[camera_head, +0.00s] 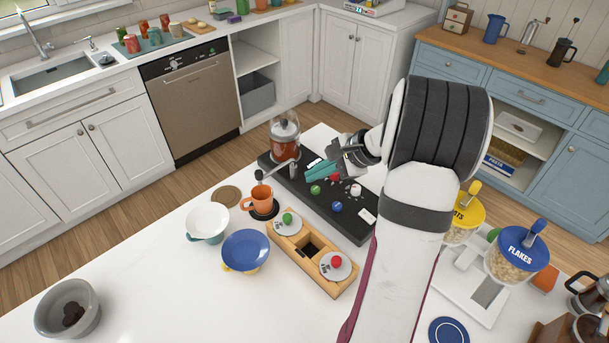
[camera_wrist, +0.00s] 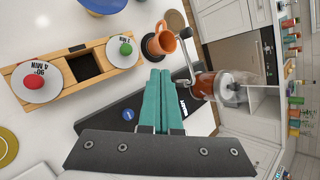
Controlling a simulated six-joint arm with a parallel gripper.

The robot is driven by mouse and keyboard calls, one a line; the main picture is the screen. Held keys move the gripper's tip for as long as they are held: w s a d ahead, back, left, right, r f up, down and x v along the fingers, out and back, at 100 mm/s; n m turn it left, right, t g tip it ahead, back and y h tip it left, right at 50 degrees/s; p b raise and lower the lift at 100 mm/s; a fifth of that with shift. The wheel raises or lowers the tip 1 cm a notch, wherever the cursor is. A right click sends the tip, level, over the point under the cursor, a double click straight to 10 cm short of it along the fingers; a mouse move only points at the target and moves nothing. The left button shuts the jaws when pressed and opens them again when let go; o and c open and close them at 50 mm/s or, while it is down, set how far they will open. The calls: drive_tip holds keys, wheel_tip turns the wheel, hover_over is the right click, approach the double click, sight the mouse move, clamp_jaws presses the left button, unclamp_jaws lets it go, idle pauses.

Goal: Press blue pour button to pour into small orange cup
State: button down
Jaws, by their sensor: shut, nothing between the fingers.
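The small orange cup (camera_head: 262,197) stands upright on a black round pad at the left end of the black dispenser base (camera_head: 352,226). It also shows in the wrist view (camera_wrist: 160,42). The blue button (camera_head: 337,207) is on the base's near side; the wrist view shows it (camera_wrist: 128,114) left of the fingers. A clear canister with brown-red contents (camera_head: 285,138) and a spout stands at the base's far left end. My gripper (camera_head: 312,170) is shut and empty above the base, its teal fingers (camera_wrist: 160,76) together, apart from the blue button. The cup's inside is not clear.
A green button (camera_head: 315,189), red button (camera_head: 335,177) and white knob (camera_head: 355,190) are also on the base. Cereal dispensers (camera_head: 516,257) are right.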

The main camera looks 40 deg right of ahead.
drive_tip(key=s+d+f+m+t+h, duration=0.1)
drive_tip(key=s+d+f+m, duration=0.1)
drive_tip(key=d, duration=0.5)
drive_tip(key=shift+s+d+f+m, duration=0.3)
drive_tip(key=shift+d+f+m, duration=0.05)
drive_tip(key=shift+d+m, duration=0.05)
approach(335, 202)
drive_tip(key=shift+w+a+f, duration=0.25)
drive_tip(key=shift+w+f, duration=0.2)
drive_tip(key=shift+w, duration=0.35)
drive_tip(key=shift+w+a+f, duration=0.25)
drive_tip(key=shift+w+f, duration=0.25)
drive_tip(key=shift+w, duration=0.3)
drive_tip(key=shift+w+a+f, duration=0.2)
drive_tip(key=shift+w+f, duration=0.25)
drive_tip(key=shift+w, duration=0.35)
drive_tip(key=shift+f, duration=0.4)
drive_tip(key=shift+f, duration=0.8)
idle(0.4)
drive_tip(key=shift+r, duration=1.25)
